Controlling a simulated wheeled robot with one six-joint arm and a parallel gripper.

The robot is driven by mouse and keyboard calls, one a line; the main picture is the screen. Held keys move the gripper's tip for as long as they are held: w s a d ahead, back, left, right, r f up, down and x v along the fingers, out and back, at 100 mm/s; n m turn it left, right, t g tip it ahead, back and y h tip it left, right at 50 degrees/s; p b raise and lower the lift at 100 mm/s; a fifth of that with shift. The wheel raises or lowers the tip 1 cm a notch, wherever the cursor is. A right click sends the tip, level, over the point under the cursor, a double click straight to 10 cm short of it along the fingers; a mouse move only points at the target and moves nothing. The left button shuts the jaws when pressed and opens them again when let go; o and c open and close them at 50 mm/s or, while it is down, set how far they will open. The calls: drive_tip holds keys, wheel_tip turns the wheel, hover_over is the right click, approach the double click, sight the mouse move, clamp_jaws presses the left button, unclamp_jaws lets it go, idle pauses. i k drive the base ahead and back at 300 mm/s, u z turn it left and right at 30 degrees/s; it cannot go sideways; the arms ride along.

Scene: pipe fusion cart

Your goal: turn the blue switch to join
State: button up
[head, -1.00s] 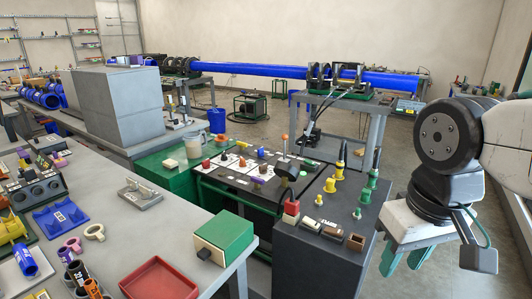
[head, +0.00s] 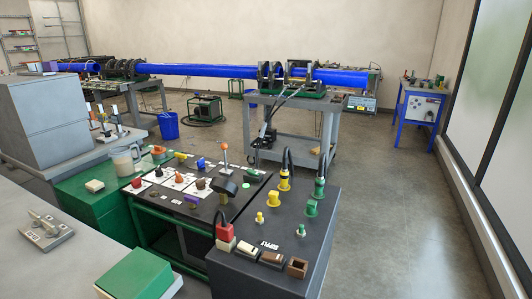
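A small blue switch (head: 200,163) stands near the back of the dark control panel (head: 222,208) on the cart, in the head view. It is small and I cannot read its setting or the label by it. A yellow switch (head: 181,155) is to its left and a lever with an orange ball (head: 224,147) is to its right. Red, brown and purple knobs sit in front of it on or beside white label plates. My gripper is not in view.
A black cabinet (head: 270,280) with yellow and green plugs, a red block and small switches stands right of the panel. A green box (head: 95,205) with a jug (head: 125,160) is at its left. The grey floor (head: 400,200) is clear on the right.

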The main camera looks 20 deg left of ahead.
sight(201, 163)
drive_tip(key=z, duration=0.2)
drive_tip(key=i, duration=5.8)
drive_tip(key=u, duration=4.1)
drive_tip(key=i, duration=1.05)
drive_tip(key=u, duration=0.1)
